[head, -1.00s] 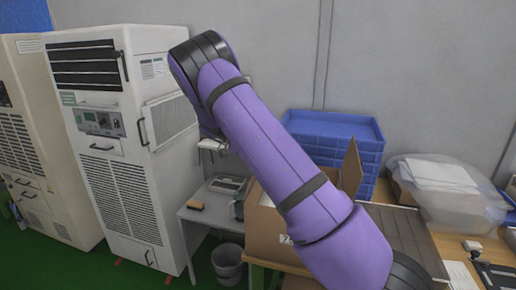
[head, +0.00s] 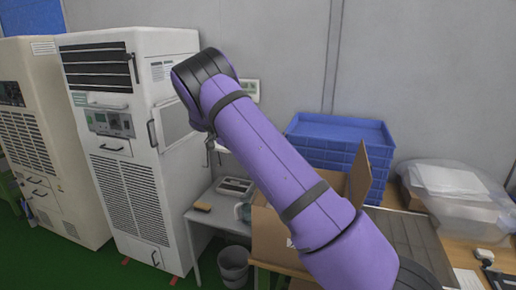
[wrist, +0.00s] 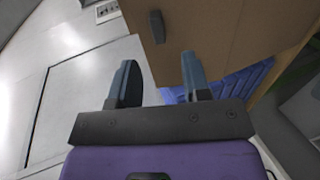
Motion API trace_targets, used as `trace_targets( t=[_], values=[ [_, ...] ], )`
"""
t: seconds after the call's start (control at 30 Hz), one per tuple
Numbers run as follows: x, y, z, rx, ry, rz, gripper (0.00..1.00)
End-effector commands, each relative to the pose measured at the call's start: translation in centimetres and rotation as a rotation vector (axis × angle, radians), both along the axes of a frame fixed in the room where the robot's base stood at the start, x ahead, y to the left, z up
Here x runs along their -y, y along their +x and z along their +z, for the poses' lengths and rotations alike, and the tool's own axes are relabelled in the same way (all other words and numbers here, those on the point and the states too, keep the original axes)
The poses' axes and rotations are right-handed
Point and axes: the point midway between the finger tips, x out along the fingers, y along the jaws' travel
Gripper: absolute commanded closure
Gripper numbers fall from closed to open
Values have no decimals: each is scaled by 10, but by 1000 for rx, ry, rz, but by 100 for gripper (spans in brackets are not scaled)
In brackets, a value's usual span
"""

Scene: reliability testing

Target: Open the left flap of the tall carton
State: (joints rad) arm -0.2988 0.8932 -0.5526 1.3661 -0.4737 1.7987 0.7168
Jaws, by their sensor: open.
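The tall carton (head: 270,242) stands open-topped behind my arm in the head view, which hides much of it. One brown flap (head: 361,176) stands upright on its right. Its left flap is hard to make out beside my arm. In the wrist view, my gripper (wrist: 159,82) is open with two dark fingers apart. A brown cardboard panel (wrist: 228,35) fills the upper right there, close to the right finger; I cannot tell which panel or whether they touch. In the head view my gripper is mostly hidden.
Blue stacked crates (head: 340,133) stand behind the carton and also show in the wrist view (wrist: 235,85). A tall white cabinet (head: 125,150) is at the left. A small grey table (head: 203,217) and a bin (head: 233,263) are left of the carton. A clear plastic bin (head: 460,212) sits at the right.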

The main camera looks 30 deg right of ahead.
Motion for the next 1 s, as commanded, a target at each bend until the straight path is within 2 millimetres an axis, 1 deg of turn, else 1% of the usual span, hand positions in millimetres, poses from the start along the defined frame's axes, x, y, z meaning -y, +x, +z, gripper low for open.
trace_targets(
  t=[0.03,0.1,0.2,0.57,0.67,0.7,0.77,0.87,1.0],
  values=[
    [-5,6,2,1,0,2,56],
    [-10,13,5,0,0,1,56],
    [-15,19,8,1,0,1,56],
    [-18,22,10,-1,1,-1,56],
    [-18,21,12,2,6,-1,77],
    [-17,20,13,4,14,0,86],
    [-16,16,18,14,38,2,100],
    [-11,5,33,41,104,11,100],
    [-6,-20,57,95,239,39,100]
  ],
)
